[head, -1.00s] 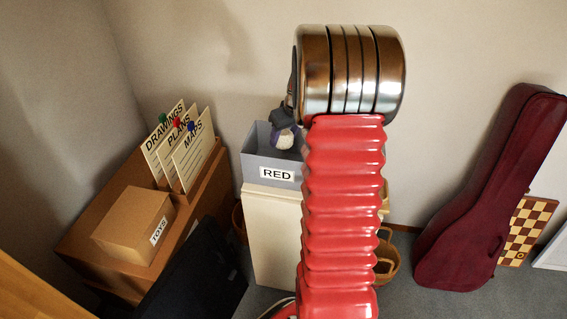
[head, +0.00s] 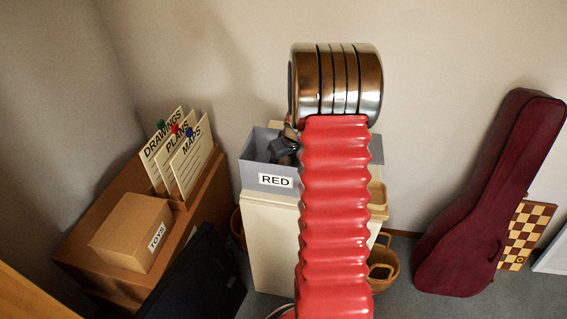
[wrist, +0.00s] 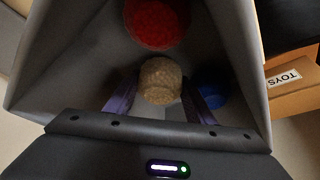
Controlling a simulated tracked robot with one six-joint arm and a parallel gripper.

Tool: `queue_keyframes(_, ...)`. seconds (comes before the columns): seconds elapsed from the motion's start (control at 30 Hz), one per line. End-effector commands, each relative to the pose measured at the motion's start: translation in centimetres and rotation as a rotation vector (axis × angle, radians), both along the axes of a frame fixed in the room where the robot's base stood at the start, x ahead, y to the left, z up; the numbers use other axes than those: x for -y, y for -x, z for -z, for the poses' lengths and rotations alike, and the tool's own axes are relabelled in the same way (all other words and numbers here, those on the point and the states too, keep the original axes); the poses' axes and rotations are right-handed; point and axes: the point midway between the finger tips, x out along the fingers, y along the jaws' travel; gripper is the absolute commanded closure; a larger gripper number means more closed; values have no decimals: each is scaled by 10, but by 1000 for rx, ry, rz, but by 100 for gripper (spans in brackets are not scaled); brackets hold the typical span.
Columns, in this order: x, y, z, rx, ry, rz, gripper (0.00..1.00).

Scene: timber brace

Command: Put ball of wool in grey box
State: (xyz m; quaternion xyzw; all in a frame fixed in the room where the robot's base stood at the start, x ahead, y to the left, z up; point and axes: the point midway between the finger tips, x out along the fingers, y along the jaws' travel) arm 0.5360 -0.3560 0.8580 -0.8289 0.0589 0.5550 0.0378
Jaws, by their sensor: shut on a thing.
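The grey box (head: 249,172), labelled RED, stands on a white cabinet left of my arm in the head view. My gripper (wrist: 160,85) is down inside a grey box in the wrist view. Its purple fingers are shut on the beige ball of wool (wrist: 160,80). In the head view the gripper (head: 285,150) shows at the box opening, and the ball is hidden. A red round thing (wrist: 154,22) and a blue thing (wrist: 210,90) lie in the box near the ball. I cannot tell whether the ball touches the box floor.
Another grey edge (head: 376,150) shows behind my arm. A brown box labelled TOYS (head: 130,230) and upright cards (head: 178,150) stand at left. A wicker basket (head: 384,268) is on the floor. A dark red instrument case (head: 490,200) and chequered board (head: 527,235) lean right.

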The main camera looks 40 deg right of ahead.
Motion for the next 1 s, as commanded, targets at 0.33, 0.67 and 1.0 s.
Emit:
queue_keyframes(0.33,0,-1,8,2,2,-1,77)
queue_keyframes(0.67,0,-1,10,1,1,-1,43)
queue_keyframes(1.0,-1,1,2,3,2,-1,43)
